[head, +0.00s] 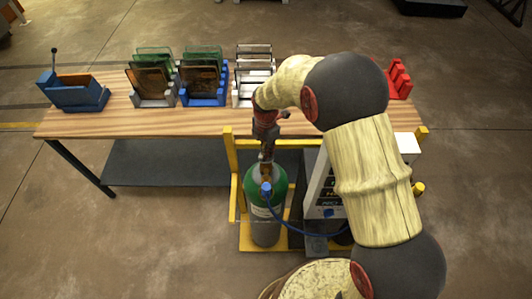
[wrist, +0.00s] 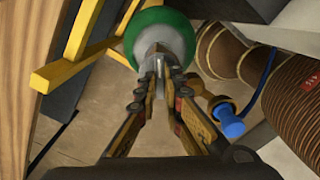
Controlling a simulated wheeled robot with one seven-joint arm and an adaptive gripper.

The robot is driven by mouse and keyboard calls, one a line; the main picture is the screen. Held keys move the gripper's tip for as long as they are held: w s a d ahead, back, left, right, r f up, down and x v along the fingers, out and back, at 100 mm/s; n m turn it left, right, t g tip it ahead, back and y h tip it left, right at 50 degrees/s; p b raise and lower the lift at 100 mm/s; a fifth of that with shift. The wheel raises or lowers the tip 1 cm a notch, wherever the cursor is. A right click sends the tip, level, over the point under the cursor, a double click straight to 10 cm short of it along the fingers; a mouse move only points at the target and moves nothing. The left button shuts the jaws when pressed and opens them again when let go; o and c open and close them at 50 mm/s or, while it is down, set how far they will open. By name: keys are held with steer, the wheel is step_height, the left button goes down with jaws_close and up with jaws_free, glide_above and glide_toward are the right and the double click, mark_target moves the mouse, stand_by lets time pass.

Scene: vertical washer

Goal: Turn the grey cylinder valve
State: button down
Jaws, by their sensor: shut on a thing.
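The gas cylinder (head: 264,218) stands upright on a yellow cart, grey below with a green shoulder. Its green top (wrist: 172,30) also shows in the wrist view. The grey valve (wrist: 155,53) is on top of the cylinder, partly hidden between my fingers. My gripper (wrist: 157,72) is shut on the grey valve, with its fingertips on either side of it. In the head view my gripper (head: 267,152) reaches down onto the cylinder's top, and the valve is mostly hidden there.
A blue fitting (wrist: 229,122) with a hose sits close beside the cylinder's top. Yellow cart bars (head: 232,180) stand left of the cylinder. A wooden table (head: 120,118) behind holds racks of plates (head: 205,78) and a blue bin (head: 80,97). A grey machine (head: 322,190) stands right.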

steer(key=shift+n, duration=0.7)
steer(key=c, duration=2)
jaws_free()
steer(key=shift+o, duration=0.4)
step_height(320, 180, up, 12)
